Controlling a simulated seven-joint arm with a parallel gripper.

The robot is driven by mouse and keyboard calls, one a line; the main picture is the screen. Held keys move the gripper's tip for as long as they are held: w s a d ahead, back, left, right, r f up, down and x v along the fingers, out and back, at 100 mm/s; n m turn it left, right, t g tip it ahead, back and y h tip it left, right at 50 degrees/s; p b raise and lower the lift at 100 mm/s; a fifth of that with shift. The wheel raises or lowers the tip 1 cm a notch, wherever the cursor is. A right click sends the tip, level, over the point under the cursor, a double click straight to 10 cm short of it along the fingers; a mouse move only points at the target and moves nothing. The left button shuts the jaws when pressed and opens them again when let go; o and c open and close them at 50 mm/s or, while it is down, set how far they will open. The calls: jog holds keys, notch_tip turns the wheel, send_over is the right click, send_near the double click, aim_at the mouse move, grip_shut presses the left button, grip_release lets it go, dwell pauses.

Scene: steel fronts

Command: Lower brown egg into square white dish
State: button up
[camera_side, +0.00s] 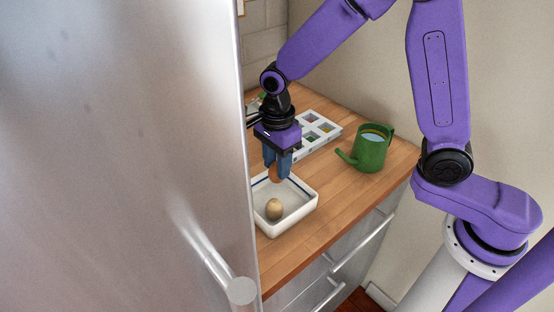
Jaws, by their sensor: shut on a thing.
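The square white dish (297,213) with a dark line near its rim sits on the wooden counter. A pale tan egg (274,209) lies inside it toward the front. My gripper (277,176) points down over the back part of the dish, its blue fingers shut on a brown egg (274,174). The brown egg shows only partly between the fingers, near the dish's rim height in the picture. I cannot tell whether it touches the dish floor. The dish's left edge is partly hidden by the steel front.
A green watering can (371,148) stands right of a white compartment tray (323,133) at the back of the counter (337,195). A large steel door (130,150) with a handle (215,262) fills the left. Drawer handles (362,243) stick out below the counter. Bare counter lies right of the dish.

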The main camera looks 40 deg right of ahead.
jog(key=shift+f, duration=1.95)
dwell(1.2)
jog(key=o, duration=0.8)
jog(key=shift+c, duration=0.2)
notch_tip(320, 180, up, 17)
jog(key=s+d+f+n, duration=0.3)
jog(key=s+d+n, duration=0.3)
jog(key=s+n, duration=0.6)
jog(key=s+d+f+n, duration=0.3)
jog(key=s+d+n, duration=0.3)
jog(key=s+n, duration=0.5)
jog(key=n, duration=0.7)
jog(key=shift+s+d+n, duration=0.3)
jog(key=shift+s+d, duration=0.05)
jog(key=shift+s, duration=0.05)
